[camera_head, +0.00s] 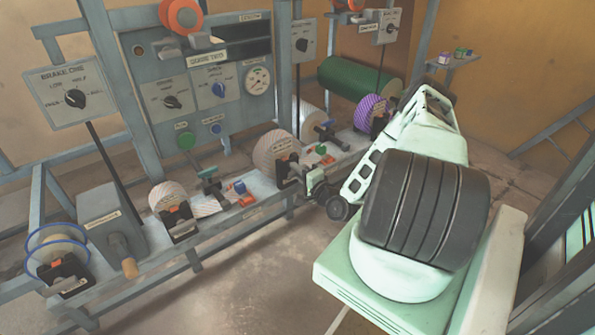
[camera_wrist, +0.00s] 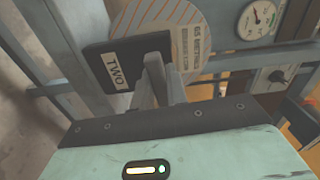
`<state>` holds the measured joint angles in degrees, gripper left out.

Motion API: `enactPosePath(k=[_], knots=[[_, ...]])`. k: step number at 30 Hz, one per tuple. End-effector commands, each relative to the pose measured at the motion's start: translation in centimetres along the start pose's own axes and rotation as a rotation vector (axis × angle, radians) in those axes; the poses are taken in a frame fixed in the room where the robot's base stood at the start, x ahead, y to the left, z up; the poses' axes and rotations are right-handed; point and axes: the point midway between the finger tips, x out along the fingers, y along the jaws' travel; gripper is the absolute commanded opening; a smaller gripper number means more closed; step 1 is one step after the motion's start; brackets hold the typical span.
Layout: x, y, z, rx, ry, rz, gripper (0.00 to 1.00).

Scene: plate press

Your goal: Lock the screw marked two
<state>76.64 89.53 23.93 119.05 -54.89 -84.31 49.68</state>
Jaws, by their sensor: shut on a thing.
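The screw marked two shows in the wrist view as a black block (camera_wrist: 102,58) with a white "TWO" label, in front of a striped roll (camera_wrist: 195,18). My gripper (camera_wrist: 158,72) reaches to the right part of this block, its two grey fingers close together and shut on it. The exact grip spot is hidden by the fingers. In the head view my gripper (camera_head: 312,182) is beside the black bracket of a pale striped roll (camera_head: 274,152), low on the press frame. The "TWO" label cannot be read there.
A control panel (camera_head: 215,90) with knobs and a gauge stands behind. The floor (camera_head: 255,275) in front is clear.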

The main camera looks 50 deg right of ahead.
Motion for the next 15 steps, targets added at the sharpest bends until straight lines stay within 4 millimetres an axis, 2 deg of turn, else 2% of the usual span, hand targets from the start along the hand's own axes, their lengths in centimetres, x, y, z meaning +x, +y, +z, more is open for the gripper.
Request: enactPosePath(k=[15], knots=[[-0.12, 0.15, 0.02, 0.091, 0.000, 0.005, 0.00]])
